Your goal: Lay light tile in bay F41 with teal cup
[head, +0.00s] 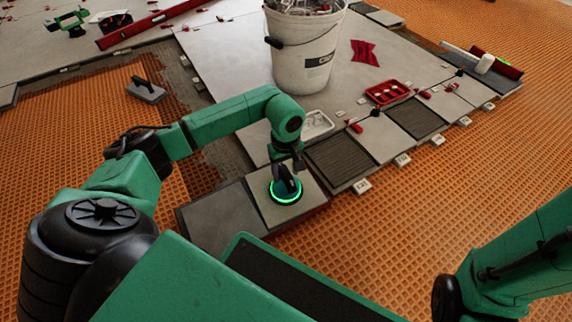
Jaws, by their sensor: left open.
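A teal suction cup (286,196) with a glowing green ring sits on a light tile (310,192) in the head view. My left gripper (286,174) is over the cup, its fingers open around the cup's dark handle; the exact contact is hidden. Bay F41 cannot be singled out, because the tags are too small to read. Dark ribbed bays (340,158) and (415,118) lie along the tile row, with white tags (362,186) at its edge. My right gripper is outside the view; only part of that arm shows at lower right.
A white bucket (303,72) stands on the laid tiles. A red tray (387,92) and a white tray (316,123) lie near the bays. A darker tile (215,222) is left of the light one. A trowel (146,90) lies at left. Orange matting (470,210) is open at right.

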